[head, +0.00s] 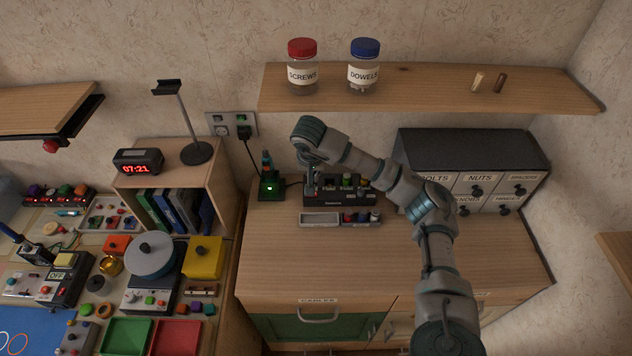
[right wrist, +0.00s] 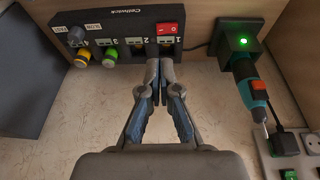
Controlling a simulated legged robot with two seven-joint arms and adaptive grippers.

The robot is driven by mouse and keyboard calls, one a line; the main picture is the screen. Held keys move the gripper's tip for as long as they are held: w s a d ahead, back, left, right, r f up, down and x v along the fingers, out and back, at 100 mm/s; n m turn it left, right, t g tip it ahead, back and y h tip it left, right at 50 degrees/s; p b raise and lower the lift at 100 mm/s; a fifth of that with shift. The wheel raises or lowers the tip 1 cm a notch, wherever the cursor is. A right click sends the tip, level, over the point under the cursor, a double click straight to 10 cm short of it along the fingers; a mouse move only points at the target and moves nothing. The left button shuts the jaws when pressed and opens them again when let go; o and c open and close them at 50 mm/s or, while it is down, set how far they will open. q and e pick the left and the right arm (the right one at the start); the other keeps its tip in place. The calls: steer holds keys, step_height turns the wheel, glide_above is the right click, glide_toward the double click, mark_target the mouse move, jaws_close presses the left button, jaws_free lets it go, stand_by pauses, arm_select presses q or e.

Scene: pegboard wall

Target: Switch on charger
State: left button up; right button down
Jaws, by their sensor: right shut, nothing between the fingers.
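The black strip (right wrist: 120,32) has a red switch (right wrist: 170,29) at one end, beside the slot numbered 1. My right gripper (right wrist: 158,62) is shut and empty, its tips close in front of slot 1 near the red switch. I cannot tell whether they touch. My left gripper is not in view.
A wall socket (head: 232,124) with a black plug is behind the charger. A light tray (head: 320,220) lies before the strip, and a dark drawer cabinet (head: 470,150) stands right. A shelf (head: 430,89) with jars hangs above. The front worktop is clear.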

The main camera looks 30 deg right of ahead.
mark_target(316, 195)
steer(key=x, duration=0.9)
steer(key=shift+s, duration=0.1)
steer(key=shift+a+f, duration=0.2)
steer(key=shift+f, duration=0.1)
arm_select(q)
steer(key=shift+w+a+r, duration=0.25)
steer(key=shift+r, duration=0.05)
